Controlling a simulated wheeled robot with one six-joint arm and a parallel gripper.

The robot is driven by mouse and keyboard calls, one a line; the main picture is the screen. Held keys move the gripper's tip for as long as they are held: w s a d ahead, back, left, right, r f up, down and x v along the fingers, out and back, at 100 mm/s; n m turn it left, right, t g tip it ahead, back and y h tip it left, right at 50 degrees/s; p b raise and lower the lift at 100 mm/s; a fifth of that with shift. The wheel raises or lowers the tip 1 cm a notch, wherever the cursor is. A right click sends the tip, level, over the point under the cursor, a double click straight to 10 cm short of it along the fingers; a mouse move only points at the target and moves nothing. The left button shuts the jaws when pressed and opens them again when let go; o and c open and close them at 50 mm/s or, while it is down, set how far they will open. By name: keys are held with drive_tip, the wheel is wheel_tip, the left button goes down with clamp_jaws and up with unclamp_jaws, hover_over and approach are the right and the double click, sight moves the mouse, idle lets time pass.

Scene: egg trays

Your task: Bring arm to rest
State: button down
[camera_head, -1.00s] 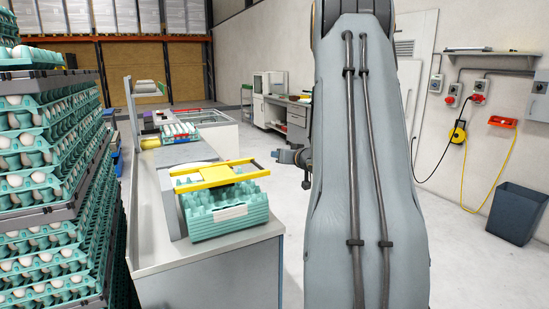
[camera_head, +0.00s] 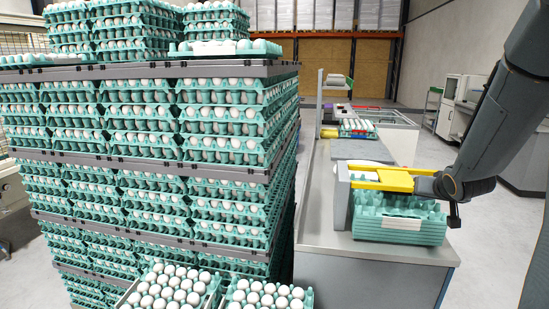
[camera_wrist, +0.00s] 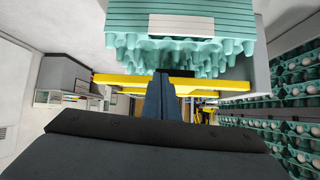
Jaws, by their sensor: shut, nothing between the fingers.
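My gripper (camera_head: 422,186) is at the right in the head view, level with the yellow frame (camera_head: 380,177) and overlapping its right end. In the wrist view my gripper (camera_wrist: 163,78) is shut and empty, its thin dark fingers together in front of the yellow frame (camera_wrist: 215,85). I cannot tell whether they touch it. My grey arm reaches down from the upper right in the head view.
A stack of empty teal trays (camera_head: 395,232) stands on the metal counter (camera_head: 330,240), under the yellow frame. A tall stack of egg-filled trays (camera_head: 150,195) fills the left. Open floor (camera_head: 500,235) lies right of the counter.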

drive_tip(key=s+a+f+n+g+y, duration=0.1)
drive_tip(key=s+a+f+g, duration=0.1)
drive_tip(key=s+a, duration=0.6)
drive_tip(key=s+a+f+n+g+y, duration=0.1)
drive_tip(key=s+a+f+g, duration=0.2)
drive_tip(key=s+a, duration=0.6)
drive_tip(key=s+a+f+n+g+y, duration=0.1)
drive_tip(key=s+a+g, duration=0.3)
drive_tip(key=s+a, duration=0.5)
drive_tip(key=shift+a+f+n, duration=0.5)
drive_tip(key=shift+a+f, duration=0.2)
drive_tip(key=shift+f, duration=0.1)
drive_tip(key=shift+s, duration=0.1)
